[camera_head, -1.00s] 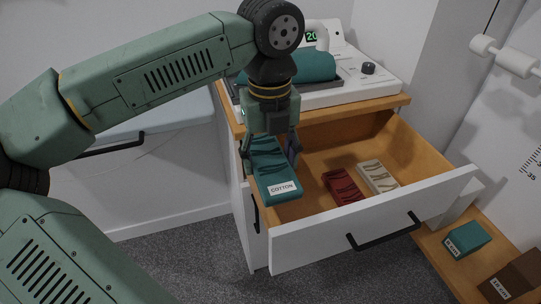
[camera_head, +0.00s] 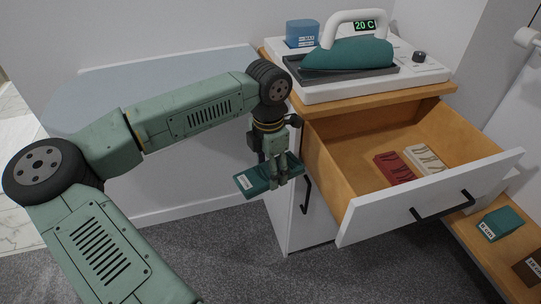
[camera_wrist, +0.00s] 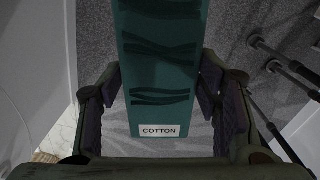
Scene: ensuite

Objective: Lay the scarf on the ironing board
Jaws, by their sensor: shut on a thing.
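My gripper (camera_head: 277,172) is shut on a folded teal scarf (camera_head: 252,182) with dark bands and a white label. It holds the scarf in the air, left of the open drawer. In the wrist view the scarf (camera_wrist: 160,75) lies between the two fingers, and its label reads COTTON. The ironing board (camera_head: 120,92), a pale grey-blue flat surface, is at the left, behind my arm. My arm hides part of it, and the visible part is bare.
The open drawer (camera_head: 428,196) juts out at the right, holding a red folded cloth (camera_head: 394,168) and a cream one (camera_head: 424,159). Above it stand a teal iron (camera_head: 347,55) and a blue box (camera_head: 302,33). A low wooden shelf (camera_head: 465,240) bears teal and brown blocks.

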